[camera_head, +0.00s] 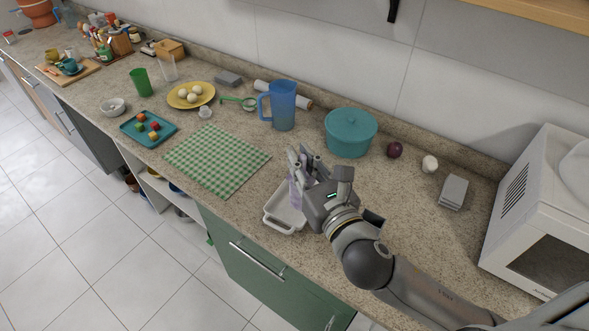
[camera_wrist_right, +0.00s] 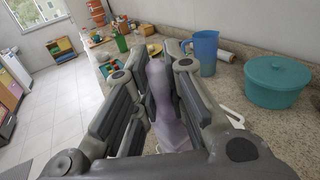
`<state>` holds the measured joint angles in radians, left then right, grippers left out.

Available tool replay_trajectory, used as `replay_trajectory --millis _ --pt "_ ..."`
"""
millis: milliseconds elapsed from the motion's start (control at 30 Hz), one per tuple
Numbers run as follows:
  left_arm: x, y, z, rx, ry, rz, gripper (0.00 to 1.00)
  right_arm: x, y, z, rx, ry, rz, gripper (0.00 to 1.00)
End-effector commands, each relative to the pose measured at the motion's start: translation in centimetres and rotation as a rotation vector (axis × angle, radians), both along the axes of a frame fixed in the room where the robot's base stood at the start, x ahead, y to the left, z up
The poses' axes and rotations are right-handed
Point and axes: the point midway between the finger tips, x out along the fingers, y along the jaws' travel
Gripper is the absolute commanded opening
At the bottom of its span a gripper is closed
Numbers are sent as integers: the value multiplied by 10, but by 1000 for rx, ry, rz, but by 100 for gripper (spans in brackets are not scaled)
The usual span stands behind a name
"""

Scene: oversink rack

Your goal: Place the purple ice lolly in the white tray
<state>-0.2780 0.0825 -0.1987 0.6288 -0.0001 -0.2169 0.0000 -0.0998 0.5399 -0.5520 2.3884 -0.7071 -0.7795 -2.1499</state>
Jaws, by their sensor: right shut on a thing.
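My right gripper (camera_head: 304,168) is over the white tray (camera_head: 283,226) near the counter's front edge. In the wrist view, the fingers of this gripper (camera_wrist_right: 160,65) are closed around the pale purple ice lolly (camera_wrist_right: 166,108). The lolly also shows as a small purple patch beside the fingers in the head view (camera_head: 295,194). It is above or within the tray's outline; I cannot tell if it touches the tray floor. The gripper hides the tray's far right part. A bit of white rim shows at the right in the wrist view (camera_wrist_right: 234,116). My left gripper is not in view.
A blue jug (camera_head: 283,106) and a teal lidded pot (camera_head: 350,133) stand behind the tray. A green checked cloth (camera_head: 217,158) lies to its left. A purple onion (camera_head: 394,150), a white microwave (camera_head: 545,215) and bare counter are to the right.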

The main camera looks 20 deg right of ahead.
Motion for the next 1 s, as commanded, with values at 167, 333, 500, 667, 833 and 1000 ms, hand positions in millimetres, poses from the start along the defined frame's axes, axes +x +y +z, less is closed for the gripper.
replay_trajectory --millis 167,333,500,667,833,1000 --pt "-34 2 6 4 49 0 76 42 -12 -17 0 -2 -5 0" --pt "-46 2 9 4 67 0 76 77 -21 -38 4 2 -5 0" --pt "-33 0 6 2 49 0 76 100 -27 -69 4 0 -5 0" --pt "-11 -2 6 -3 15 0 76 112 -30 -83 3 -3 -3 0" --pt "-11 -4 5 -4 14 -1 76 119 -32 -94 3 -1 -4 0" --pt "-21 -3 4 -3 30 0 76 119 -32 -116 6 1 -4 0"
